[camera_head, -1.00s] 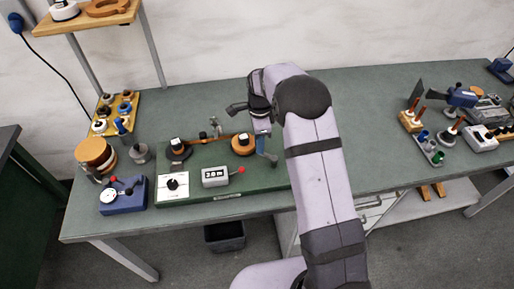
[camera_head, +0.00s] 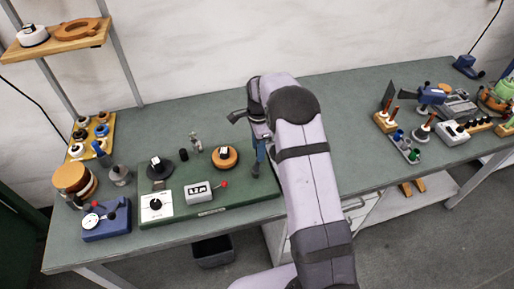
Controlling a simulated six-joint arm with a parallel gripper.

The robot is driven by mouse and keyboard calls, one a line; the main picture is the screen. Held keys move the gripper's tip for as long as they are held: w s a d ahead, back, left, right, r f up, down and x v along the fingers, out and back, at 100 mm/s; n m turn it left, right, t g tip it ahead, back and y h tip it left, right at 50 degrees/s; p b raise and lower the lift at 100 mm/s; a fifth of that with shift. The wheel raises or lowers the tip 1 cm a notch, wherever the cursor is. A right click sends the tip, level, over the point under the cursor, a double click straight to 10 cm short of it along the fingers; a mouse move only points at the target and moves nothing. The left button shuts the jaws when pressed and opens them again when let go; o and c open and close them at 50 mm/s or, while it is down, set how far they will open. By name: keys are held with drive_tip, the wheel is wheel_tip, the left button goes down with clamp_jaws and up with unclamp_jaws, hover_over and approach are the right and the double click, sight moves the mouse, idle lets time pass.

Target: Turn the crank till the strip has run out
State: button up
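A winding device stands on a green base (camera_head: 225,210) at the left part of the bench. It carries a dark spool (camera_head: 160,168) on the left and an orange-brown spool (camera_head: 225,157) on the right. A blue-grey upright part (camera_head: 260,155), perhaps the crank, shows at the base's right end, under my gripper (camera_head: 258,138). My arm hides much of this spot, so I cannot tell whether the fingers are open or touch it. A white counter box (camera_head: 198,192) with a red knob sits in front; its digits are unclear. I cannot make out the strip.
A blue device with a dial (camera_head: 106,219) and a wood-topped roll (camera_head: 73,179) stand left of the base. A tray of small spools (camera_head: 91,138) lies behind them. Tools and a grey box (camera_head: 453,132) crowd the bench's right. The bench middle behind my arm is clear.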

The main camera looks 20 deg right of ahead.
drive_tip(key=shift+r, duration=0.1)
drive_tip(key=shift+r+p, duration=2.55)
drive_tip(key=shift+r, duration=0.9)
drive_tip(key=shift+s, duration=0.1)
drive_tip(key=s+a+n+b, duration=0.2)
drive_tip(key=s+n, duration=0.7)
drive_tip(key=s, duration=0.6)
drive_tip(key=s+a+n+b, duration=0.2)
drive_tip(key=s+n, duration=0.7)
drive_tip(key=s, duration=0.5)
drive_tip(key=shift+s+r+b, duration=0.15)
drive_tip(key=shift+s+b, duration=0.25)
drive_tip(key=shift+b, duration=0.5)
